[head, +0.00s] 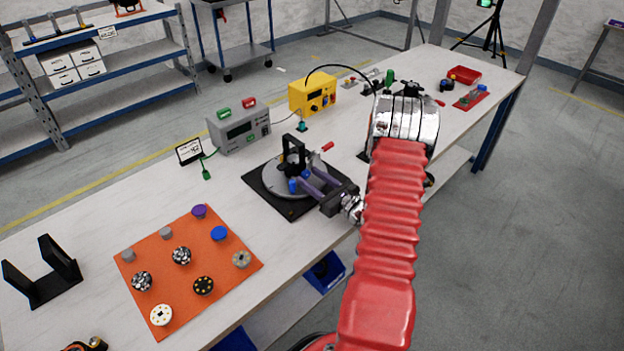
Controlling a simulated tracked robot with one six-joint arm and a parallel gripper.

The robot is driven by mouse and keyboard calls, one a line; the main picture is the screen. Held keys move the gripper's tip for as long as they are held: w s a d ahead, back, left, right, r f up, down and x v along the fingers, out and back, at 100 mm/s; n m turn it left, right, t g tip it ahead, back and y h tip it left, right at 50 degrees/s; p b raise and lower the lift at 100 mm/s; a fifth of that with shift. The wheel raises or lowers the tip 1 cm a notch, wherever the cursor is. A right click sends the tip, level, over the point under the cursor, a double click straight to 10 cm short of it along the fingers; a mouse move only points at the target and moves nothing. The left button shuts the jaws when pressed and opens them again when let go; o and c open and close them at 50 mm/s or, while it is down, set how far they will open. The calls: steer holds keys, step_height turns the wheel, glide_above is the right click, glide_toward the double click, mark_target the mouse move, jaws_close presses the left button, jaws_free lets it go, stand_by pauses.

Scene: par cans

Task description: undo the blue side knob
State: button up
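A black fixture with a round grey plate (270,183) and an upright black bracket (293,154) stands on a black square base on the table. A small blue knob (292,186) shows low at the bracket's side, by the ends of my gripper's fingers. My gripper (299,180) reaches in from the right, with two grey-purple fingers low over the plate. Another blue patch shows by the farther fingertip; I cannot tell whether it is part of the same knob. The gap between the fingertips is too small to read, and contact with the knob is unclear.
A red-handled lever (327,147) stands beside the bracket. A grey meter box (240,128) and a yellow box (312,93) with a black cable are behind. An orange mat (150,250) with several knobs lies front left, near a black cradle (42,272). Bare table lies between.

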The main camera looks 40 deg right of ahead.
steer(key=c, duration=1.1)
steer(key=shift+o, duration=0.2)
steer(key=shift+n, duration=2.4)
steer(key=o, duration=1.1)
